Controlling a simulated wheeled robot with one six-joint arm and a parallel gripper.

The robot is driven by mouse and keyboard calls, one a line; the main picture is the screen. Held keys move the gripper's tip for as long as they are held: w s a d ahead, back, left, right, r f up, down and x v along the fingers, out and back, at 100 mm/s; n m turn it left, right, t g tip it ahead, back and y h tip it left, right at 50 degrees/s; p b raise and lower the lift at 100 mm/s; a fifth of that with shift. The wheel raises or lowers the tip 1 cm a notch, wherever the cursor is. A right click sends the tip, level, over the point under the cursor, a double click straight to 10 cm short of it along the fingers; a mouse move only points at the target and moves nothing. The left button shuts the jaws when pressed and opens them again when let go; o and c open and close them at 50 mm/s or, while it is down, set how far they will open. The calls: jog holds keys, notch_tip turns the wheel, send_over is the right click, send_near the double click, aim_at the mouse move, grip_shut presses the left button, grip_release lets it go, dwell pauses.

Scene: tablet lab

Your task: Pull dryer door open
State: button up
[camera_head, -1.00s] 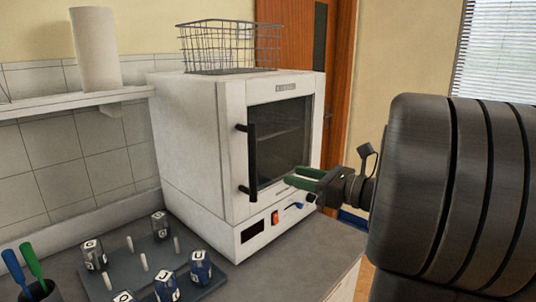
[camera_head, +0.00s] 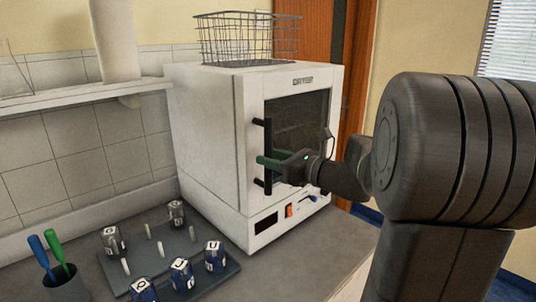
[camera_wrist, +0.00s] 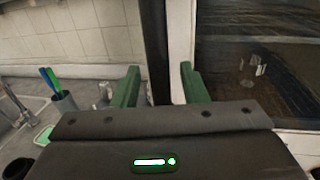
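The white dryer (camera_head: 210,150) stands on the counter, with its windowed door (camera_head: 300,120) looking shut. A black vertical bar handle (camera_head: 268,132) stands out from the door's left side. My gripper (camera_head: 270,160), with green fingers, is at the handle's middle height and partly hides it. In the wrist view the handle (camera_wrist: 156,50) runs between the two fingers (camera_wrist: 158,87), with a gap visible on each side. The fingers are open and do not look closed on the bar.
A wire basket (camera_head: 248,38) sits on top of the dryer. A rack (camera_head: 205,280) with several lettered bottles and pegs is on the counter front left. A cup (camera_head: 65,283) with a blue and a green tool is beside it. A shelf (camera_head: 60,100) is on the wall.

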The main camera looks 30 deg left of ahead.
jog(key=shift+a, duration=0.8)
jog(key=shift+c, duration=0.2)
grip_shut()
jog(key=shift+d, duration=0.1)
